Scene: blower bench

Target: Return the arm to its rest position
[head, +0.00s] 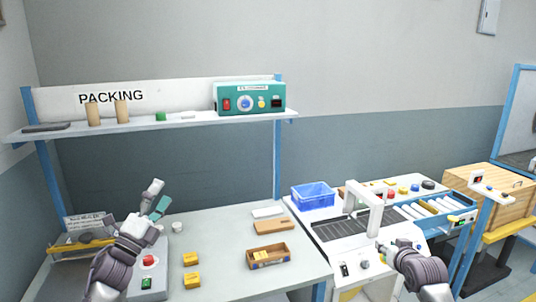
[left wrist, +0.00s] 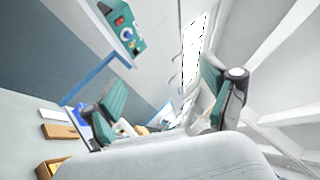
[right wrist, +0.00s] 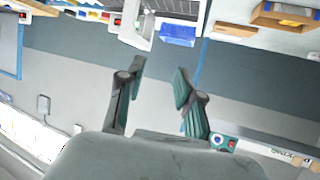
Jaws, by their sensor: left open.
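My left gripper (head: 157,197) is raised over the left part of the packing bench in the head view. Its two teal-padded fingers stand apart with nothing between them, as the left wrist view (left wrist: 162,105) shows. My right gripper (head: 386,248) is in front of the conveyor machine at the lower right of the head view, small and partly hidden by its own arm. In the right wrist view (right wrist: 157,90) its fingers are spread with a clear gap and hold nothing.
The bench (head: 222,240) carries yellow blocks (head: 191,260), an open wooden box (head: 268,256) and a button panel (head: 148,262). A blue bin (head: 312,195) stands by the white machine frame (head: 375,205). A shelf (head: 150,124) with a teal control box (head: 249,98) spans above.

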